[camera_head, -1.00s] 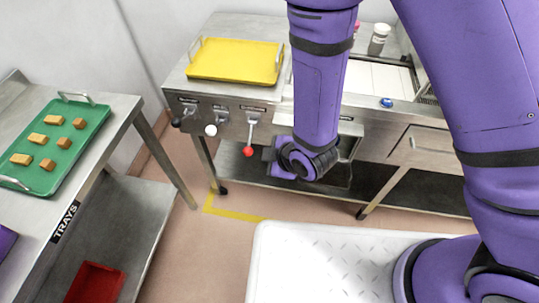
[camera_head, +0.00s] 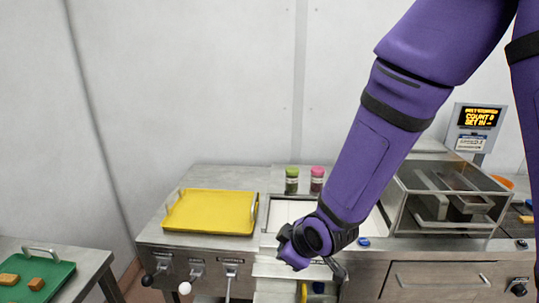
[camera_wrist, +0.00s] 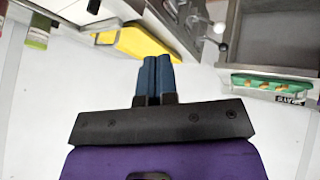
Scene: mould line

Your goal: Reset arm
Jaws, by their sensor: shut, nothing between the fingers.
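My purple arm reaches down over the steel counter in the head view, with its wrist in front of the counter's front edge. My gripper shows in the wrist view (camera_wrist: 157,75) with its two dark blue fingers pressed together and nothing between them. In the head view the fingers are mostly hidden behind the wrist.
A yellow tray (camera_head: 210,212) lies on the counter, left of my wrist. Green-lidded (camera_head: 291,181) and pink-lidded (camera_head: 317,180) jars stand behind. A green tray (camera_head: 38,279) with brown blocks is lower left. A lit display (camera_head: 478,117) stands right.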

